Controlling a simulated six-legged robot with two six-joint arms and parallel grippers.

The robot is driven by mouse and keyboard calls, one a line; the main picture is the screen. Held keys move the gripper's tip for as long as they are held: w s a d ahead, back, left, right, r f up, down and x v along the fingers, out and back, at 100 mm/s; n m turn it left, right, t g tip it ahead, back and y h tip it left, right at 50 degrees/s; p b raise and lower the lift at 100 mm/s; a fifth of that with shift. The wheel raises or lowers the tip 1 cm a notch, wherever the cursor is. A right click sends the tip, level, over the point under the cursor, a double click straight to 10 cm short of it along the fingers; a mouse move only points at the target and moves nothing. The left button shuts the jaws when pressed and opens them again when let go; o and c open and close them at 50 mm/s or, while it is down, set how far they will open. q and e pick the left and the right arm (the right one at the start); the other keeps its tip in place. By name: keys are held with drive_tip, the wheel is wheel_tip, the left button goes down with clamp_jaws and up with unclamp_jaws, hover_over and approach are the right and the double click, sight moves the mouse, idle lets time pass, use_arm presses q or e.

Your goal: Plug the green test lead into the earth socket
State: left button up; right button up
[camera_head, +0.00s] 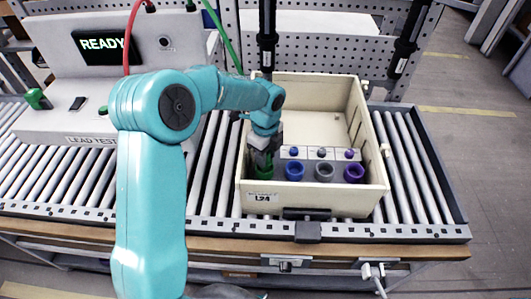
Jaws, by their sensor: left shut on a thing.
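The tan bin labelled L24 (374,160) stands on the roller conveyor. Inside its front edge is a row of round sockets: a green one (263,174) at the left, then blue (295,171), grey (324,172) and purple (354,173). My left gripper (263,157) points down directly over the green socket and is shut. The green test lead (222,37) runs down from the top towards the bin behind my arm; its plug end is hidden by the gripper. I cannot tell whether the plug is inside the socket. My right gripper is not in view.
A lead tester (60,121) with a READY screen (101,44) stands at the left, with a green part on its left side. Two dark hanging tools (267,35) (408,40) are behind the bin. Rollers right of the bin are clear.

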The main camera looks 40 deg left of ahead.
use_arm(q)
drive_tip(key=shift+f+b, duration=0.4)
drive_tip(key=shift+f, duration=0.25)
drive_tip(key=shift+f, duration=0.35)
drive_tip(key=shift+f+b, duration=0.15)
drive_tip(key=shift+b, duration=0.15)
drive_tip(key=o, duration=1.2)
drive_tip(key=shift+c, duration=0.2)
wheel_tip(320, 180, up, 16)
drive_tip(key=shift+r, duration=0.2)
drive_tip(key=shift+s, duration=0.1)
